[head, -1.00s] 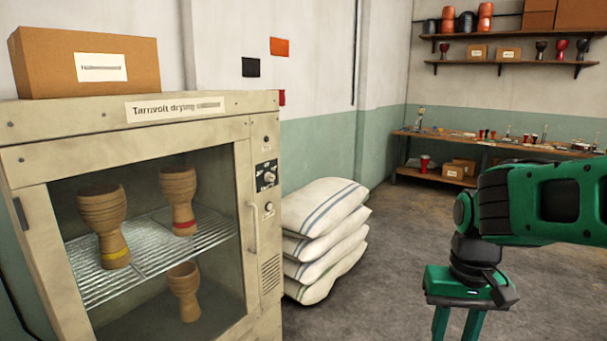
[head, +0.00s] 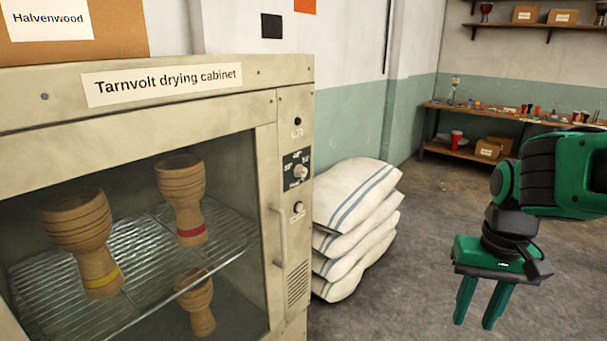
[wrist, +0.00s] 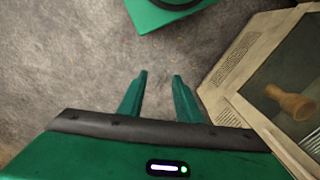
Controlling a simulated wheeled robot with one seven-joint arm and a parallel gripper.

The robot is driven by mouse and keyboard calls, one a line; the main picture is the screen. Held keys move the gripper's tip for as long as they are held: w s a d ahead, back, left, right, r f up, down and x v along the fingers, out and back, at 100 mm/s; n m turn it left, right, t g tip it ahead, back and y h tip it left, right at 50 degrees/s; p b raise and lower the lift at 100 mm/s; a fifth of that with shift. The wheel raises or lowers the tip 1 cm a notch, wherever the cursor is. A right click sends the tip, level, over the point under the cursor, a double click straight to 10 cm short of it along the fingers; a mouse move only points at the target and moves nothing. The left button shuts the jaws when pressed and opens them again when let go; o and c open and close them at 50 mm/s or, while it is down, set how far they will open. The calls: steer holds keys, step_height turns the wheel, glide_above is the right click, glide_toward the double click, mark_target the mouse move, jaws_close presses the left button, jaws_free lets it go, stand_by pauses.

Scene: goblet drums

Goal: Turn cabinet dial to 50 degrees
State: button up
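The beige drying cabinet (head: 190,112), labelled "Tarnvolt drying cabinet", stands at the left in the head view. Its dial (head: 300,171) is a small round knob on a dark scale plate on the narrow right-hand panel. The scale's small numbers are hard to read, and I cannot tell the pointer's exact angle. My gripper (head: 477,322) hangs at the right, fingers down and apart, empty, well away from the dial. In the wrist view my gripper (wrist: 160,78) is open over bare floor, with the cabinet (wrist: 240,75) at the right.
A second knob (head: 298,208) sits below the dial, and a long handle (head: 279,237) is on the door. Goblet drums (head: 80,235) stand inside behind glass. Stacked white sacks (head: 355,230) stand right of the cabinet. A workbench (head: 470,117) is at the back. Floor between sacks and gripper is clear.

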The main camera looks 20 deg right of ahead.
steer(key=o, duration=0.3)
steer(key=n+t+y, duration=1)
steer(key=n+t, duration=0.4)
steer(key=t, duration=0.1)
glide_toward(305, 172)
steer(key=x, duration=0.9)
steer(key=shift+s, duration=0.1)
